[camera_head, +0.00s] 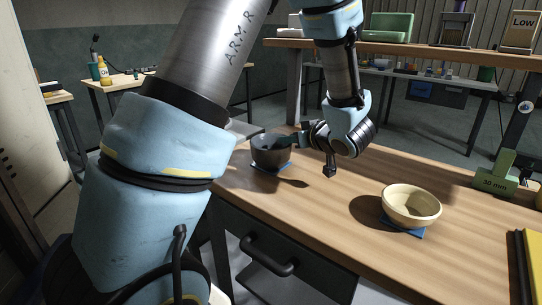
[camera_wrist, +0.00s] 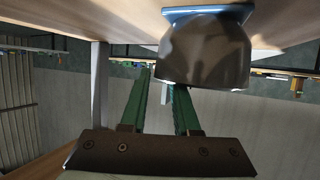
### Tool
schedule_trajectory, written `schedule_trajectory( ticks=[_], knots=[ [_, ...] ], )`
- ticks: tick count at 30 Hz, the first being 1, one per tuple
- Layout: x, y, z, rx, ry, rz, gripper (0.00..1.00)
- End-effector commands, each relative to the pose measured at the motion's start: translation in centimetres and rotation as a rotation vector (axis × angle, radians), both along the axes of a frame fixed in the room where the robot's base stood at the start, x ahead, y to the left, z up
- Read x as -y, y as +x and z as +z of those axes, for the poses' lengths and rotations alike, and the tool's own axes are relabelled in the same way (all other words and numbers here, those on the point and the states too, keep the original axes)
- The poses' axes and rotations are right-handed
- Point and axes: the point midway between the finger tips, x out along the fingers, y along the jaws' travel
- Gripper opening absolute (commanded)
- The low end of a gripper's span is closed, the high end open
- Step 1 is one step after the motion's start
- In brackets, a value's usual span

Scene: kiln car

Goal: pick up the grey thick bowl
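The grey thick bowl (camera_head: 270,154) stands upright on a small blue mat (camera_head: 272,168) at the table's left end. In the wrist view the bowl (camera_wrist: 205,52) appears upside down at the upper right, under its blue mat (camera_wrist: 208,11). My gripper (camera_head: 292,141) is at the bowl's right rim, low over the table.
A cream bowl (camera_head: 411,204) sits on another blue mat (camera_head: 405,229) at the right. A green block marked 30 mm (camera_head: 494,181) and a yellow-and-black item (camera_head: 529,265) stand farther right. The wooden table (camera_head: 315,221) is clear between the bowls.

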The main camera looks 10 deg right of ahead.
Motion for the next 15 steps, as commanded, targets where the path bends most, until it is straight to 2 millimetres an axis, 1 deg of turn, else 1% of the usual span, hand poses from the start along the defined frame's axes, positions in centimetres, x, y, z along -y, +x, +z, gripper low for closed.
schedule_trajectory(
  ticks=[1, 7, 15],
  knots=[
    [0.01, -0.02, 0.01, 0.000, 0.000, 0.000, 0.23],
    [0.03, -0.03, -0.01, 0.000, 0.000, -0.001, 0.00],
    [0.04, -0.06, -0.07, -0.002, 0.000, -0.001, 0.00]
  ],
)
